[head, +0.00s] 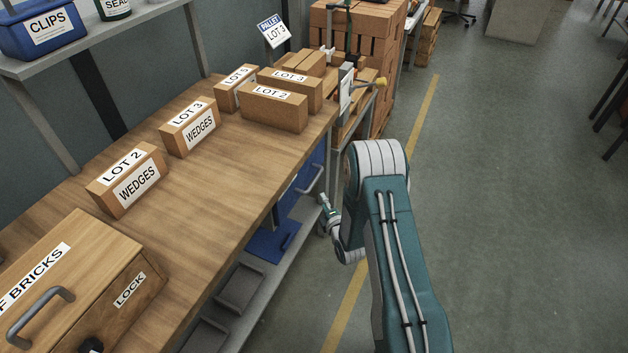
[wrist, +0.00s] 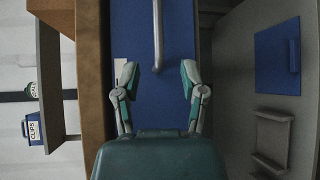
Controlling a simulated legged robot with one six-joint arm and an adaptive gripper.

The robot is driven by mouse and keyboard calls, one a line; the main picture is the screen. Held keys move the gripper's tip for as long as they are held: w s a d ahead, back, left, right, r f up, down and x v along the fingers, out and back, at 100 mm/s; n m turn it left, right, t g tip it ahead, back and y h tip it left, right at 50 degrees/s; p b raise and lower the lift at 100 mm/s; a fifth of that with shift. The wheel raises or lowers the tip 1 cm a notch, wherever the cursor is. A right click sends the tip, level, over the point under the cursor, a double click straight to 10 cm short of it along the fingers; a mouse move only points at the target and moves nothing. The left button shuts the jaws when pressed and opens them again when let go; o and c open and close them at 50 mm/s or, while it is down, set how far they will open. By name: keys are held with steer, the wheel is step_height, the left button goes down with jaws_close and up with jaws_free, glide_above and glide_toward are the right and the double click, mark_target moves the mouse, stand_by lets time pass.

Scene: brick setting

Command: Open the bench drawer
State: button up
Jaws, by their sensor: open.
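The blue bench drawer (head: 293,193) sits under the right end of the wooden bench top, with a grey bar handle (head: 313,180) on its front. In the wrist view, turned sideways, the blue drawer front (wrist: 180,35) fills the middle, and the handle (wrist: 157,35) runs down from the top edge. My gripper (head: 326,213) is beside the bench, low and near the drawer. In the wrist view my gripper (wrist: 158,80) is open and empty; its two fingers stand either side of the handle's line, with the handle end just beyond the fingertips. The drawer looks shut.
The wooden bench top (head: 190,235) carries several labelled bricks and a wooden box (head: 70,285) marked LOCK. A lower shelf holds a blue lid or panel (head: 272,243) and grey trays (head: 240,288). Stacked brick pallets (head: 360,50) stand beyond.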

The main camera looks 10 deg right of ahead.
mark_target(313, 182)
steer(key=w, duration=0.3)
steer(key=w+a+f, duration=0.1)
steer(key=w, duration=0.5)
steer(key=shift+w+a+f, duration=0.15)
steer(key=shift+w+a, duration=0.35)
steer(key=shift+w, duration=0.15)
jaws_close()
